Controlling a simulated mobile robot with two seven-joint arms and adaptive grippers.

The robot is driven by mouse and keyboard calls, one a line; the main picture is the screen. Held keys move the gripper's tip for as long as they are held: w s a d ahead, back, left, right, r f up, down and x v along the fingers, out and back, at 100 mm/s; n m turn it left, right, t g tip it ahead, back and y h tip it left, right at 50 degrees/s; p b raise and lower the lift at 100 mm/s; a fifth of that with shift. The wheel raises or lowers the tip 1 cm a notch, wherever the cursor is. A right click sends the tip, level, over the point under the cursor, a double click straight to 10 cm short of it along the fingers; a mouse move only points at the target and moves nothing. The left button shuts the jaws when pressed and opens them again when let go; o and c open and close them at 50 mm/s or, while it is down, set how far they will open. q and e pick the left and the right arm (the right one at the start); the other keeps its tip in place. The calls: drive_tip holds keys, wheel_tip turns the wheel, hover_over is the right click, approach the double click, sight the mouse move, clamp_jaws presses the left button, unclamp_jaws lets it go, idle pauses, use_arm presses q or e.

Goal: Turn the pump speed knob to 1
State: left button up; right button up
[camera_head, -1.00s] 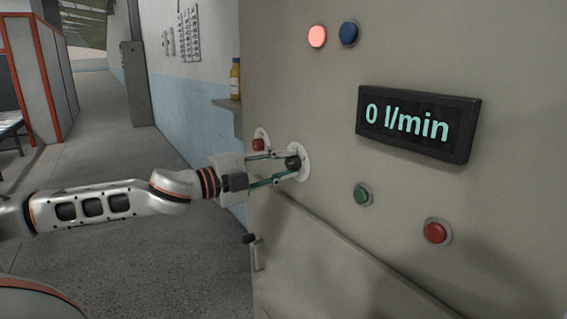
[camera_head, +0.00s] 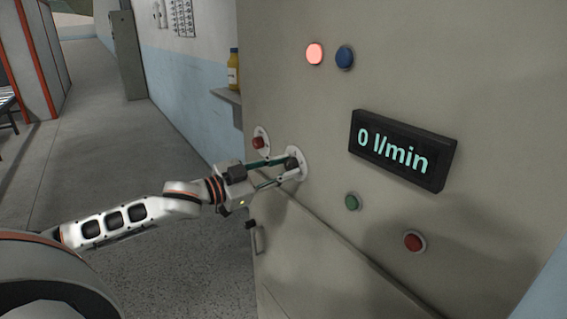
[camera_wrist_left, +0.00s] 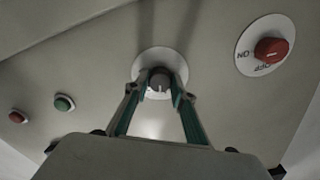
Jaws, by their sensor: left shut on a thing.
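The pump speed knob is a small dark knob (camera_head: 292,164) on a round white plate (camera_head: 299,171) on the grey panel. In the left wrist view the knob (camera_wrist_left: 159,80) sits between my fingertips, with a light pointer mark on its face. My left gripper (camera_head: 284,168) reaches it from the left and is shut on it. In the wrist view the gripper (camera_wrist_left: 158,90) has one finger on each side of the knob. Scale numbers on the plate are too small to read. The display (camera_head: 402,149) reads 0 l/min. My right gripper is not in view.
A red ON/OFF knob (camera_wrist_left: 271,50) on its own white plate is beside the pump knob; the head view shows it too (camera_head: 259,142). Green (camera_head: 352,202) and red (camera_head: 414,242) buttons are lower right. A lit red light (camera_head: 314,54) and a blue one (camera_head: 345,57) are above.

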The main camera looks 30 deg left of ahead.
use_arm(q)
drive_tip(key=shift+n, duration=1.5)
drive_tip(key=o, duration=1.1)
drive_tip(key=v, duration=1.2)
